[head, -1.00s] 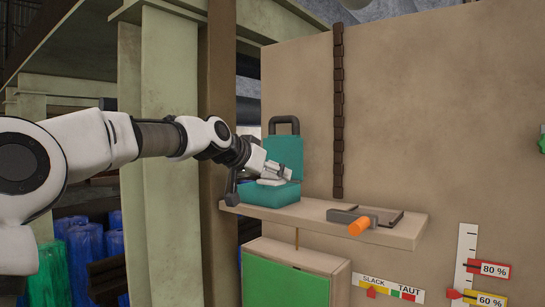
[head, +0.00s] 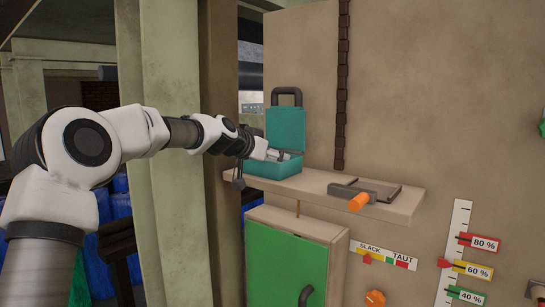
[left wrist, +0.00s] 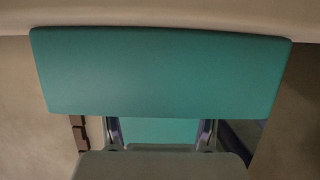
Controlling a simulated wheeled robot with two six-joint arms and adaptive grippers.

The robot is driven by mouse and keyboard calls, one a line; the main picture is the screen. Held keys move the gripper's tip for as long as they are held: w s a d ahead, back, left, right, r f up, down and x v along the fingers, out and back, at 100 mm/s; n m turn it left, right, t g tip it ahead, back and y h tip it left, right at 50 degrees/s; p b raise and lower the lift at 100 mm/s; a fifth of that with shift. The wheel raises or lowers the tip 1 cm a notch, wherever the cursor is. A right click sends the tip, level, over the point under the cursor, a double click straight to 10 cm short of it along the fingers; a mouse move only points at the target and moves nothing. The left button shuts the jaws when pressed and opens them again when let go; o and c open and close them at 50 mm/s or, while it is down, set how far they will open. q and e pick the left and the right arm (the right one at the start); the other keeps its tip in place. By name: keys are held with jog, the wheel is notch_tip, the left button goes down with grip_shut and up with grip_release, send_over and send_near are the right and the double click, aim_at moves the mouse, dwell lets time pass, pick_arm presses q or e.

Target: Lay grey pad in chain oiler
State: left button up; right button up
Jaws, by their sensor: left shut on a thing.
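A teal box (head: 273,168) with its lid (head: 286,128) raised and a black handle stands on the shelf. My left gripper (head: 278,154) reaches into it from the left and is shut, with pale grey showing at its fingers. The fingertips' hold is mostly hidden. A dark flat device with an orange handle (head: 359,202) lies on the shelf. I cannot tell which is the chain oiler. My right gripper is out of view.
The shelf (head: 400,212) juts from a beige wall panel. A dark chain (head: 341,90) hangs on the wall. A green cabinet (head: 285,265) stands below. A steel post (head: 165,90) stands left, near my arm. The shelf between box and orange-handled device is clear.

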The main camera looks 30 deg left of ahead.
pick_arm(q)
jog(key=shift+f+b, duration=0.35)
jog(key=shift+f, duration=0.1)
jog(key=shift+r, duration=0.1)
jog(key=o, duration=1.1)
jog(key=shift+c, duration=0.2)
